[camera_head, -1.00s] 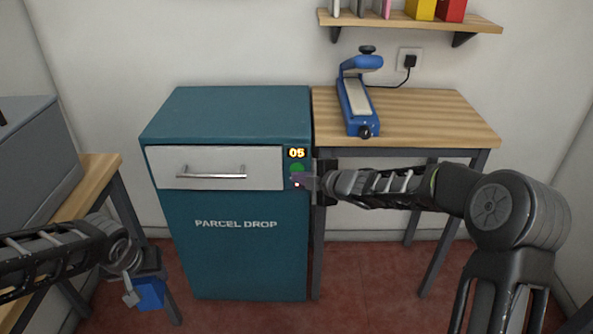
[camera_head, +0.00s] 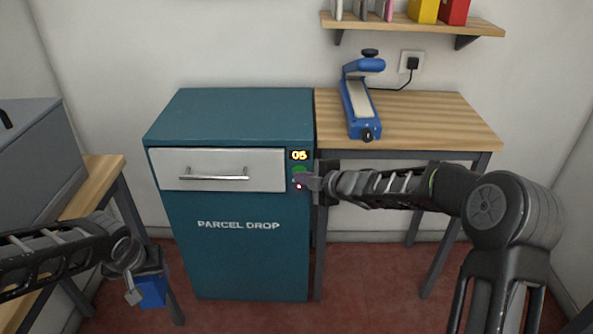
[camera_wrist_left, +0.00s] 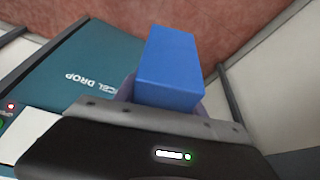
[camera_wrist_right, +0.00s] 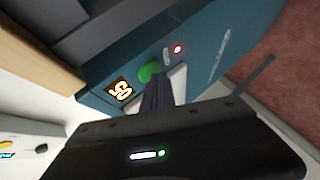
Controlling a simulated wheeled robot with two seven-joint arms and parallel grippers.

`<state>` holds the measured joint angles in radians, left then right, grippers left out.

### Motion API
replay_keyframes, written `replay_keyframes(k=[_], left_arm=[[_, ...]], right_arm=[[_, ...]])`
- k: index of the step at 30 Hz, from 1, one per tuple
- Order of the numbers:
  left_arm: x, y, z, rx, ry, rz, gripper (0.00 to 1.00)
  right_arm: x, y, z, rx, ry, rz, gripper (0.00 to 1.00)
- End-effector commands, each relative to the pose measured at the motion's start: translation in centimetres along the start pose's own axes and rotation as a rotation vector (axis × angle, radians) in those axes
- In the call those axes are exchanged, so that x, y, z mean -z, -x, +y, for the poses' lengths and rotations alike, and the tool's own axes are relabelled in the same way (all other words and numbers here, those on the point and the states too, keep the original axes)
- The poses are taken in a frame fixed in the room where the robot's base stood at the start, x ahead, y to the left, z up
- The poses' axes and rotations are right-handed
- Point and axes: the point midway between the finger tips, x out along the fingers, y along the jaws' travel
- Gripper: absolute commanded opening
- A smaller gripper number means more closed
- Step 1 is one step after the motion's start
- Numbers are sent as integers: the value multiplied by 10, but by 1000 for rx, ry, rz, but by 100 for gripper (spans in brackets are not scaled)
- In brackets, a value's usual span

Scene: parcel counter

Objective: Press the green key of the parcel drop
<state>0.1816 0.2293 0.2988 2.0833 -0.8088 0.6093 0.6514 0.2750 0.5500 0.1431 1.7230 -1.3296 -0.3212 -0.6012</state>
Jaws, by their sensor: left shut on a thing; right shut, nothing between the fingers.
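The parcel drop (camera_head: 240,262) is a teal cabinet with a white drawer front (camera_head: 215,168), which is shut. Its round green key (camera_head: 299,169) sits right of the drawer, under a display reading 05 (camera_head: 299,155). The key also shows in the right wrist view (camera_wrist_right: 149,71). My right gripper (camera_head: 304,181) is shut and empty, its tips at the key's lower edge; I cannot tell whether they touch. A small red light (camera_head: 298,186) glows below the key. My left gripper (camera_head: 138,272) is shut on a blue block (camera_wrist_left: 170,70), away from the cabinet at lower left.
A wooden table (camera_head: 440,120) with a blue sealer-like device (camera_head: 360,100) stands right of the cabinet. A wall shelf (camera_head: 410,24) is above it. At left, a grey box (camera_head: 45,150) stands on another wooden table (camera_head: 95,185). Red floor shows in front.

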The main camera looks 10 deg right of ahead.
Motion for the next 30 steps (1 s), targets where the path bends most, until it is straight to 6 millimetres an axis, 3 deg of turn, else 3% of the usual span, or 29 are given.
replay_keyframes(k=[17, 30], left_arm=[[2, 3, 0, 0, 0, 1, 0], [-2, -6, 0, 0, 0, 1, 0]], right_arm=[[-1, -2, 1, 1, 0, 0, 0], [3, 5, -5, 0, 1, 0, 0]])
